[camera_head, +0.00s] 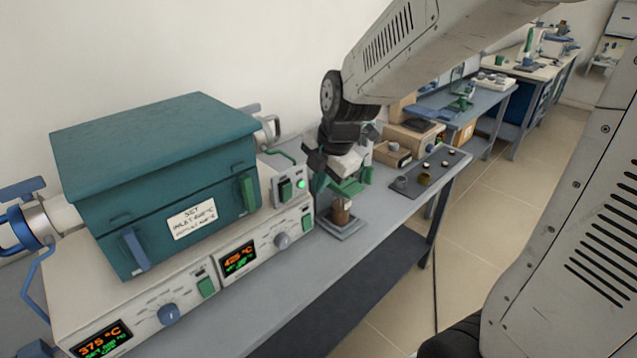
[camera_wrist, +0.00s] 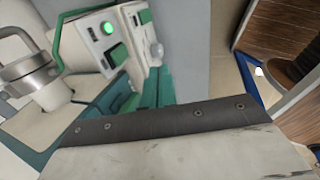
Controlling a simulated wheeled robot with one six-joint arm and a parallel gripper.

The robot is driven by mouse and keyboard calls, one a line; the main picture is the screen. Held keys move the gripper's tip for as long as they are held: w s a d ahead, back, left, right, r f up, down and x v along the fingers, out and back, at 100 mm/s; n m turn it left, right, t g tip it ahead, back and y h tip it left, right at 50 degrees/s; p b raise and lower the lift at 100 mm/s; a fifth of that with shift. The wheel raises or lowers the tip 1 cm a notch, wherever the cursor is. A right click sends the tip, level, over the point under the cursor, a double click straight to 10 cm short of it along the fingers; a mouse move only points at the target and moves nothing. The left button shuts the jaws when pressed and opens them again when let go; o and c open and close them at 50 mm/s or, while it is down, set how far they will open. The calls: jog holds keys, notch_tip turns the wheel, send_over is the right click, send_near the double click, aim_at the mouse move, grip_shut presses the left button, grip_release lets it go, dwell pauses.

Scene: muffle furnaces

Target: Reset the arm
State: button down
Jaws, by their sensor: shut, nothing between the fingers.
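My gripper (camera_head: 343,188) hangs from the raised arm in the head view, pointing down beside the right end of the furnace unit. It is shut and empty. It is just above a brown cylinder (camera_head: 341,212) on a small grey square base (camera_head: 338,229); whether they touch cannot be told. In the wrist view a pale block with a dark riveted strip (camera_wrist: 160,122) on my wrist fills the lower part, and the fingertips do not show clearly. The teal furnace (camera_head: 150,165) is shut; its control box (camera_head: 289,184) with a lit green lamp also shows in the wrist view (camera_wrist: 112,42).
The furnace's white base (camera_head: 190,300) has displays reading 375 °C and 425 °C. A dark tray (camera_head: 440,172) with small crucibles lies on the bench (camera_head: 385,205) to the right. A wooden box (camera_head: 391,153) stands behind it. Open floor (camera_head: 470,230) lies right of the bench.

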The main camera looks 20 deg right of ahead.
dwell(0.3)
jog(key=s+d+r+m+g, duration=0.1)
jog(key=s+r+m, duration=0.3)
jog(key=s+m, duration=0.7)
jog(key=s+r+m+g+h, duration=0.1)
jog(key=s+r+m, duration=0.3)
jog(key=s+m, duration=0.6)
jog(key=shift+s+d+m, duration=0.4)
jog(key=shift+s, duration=0.75)
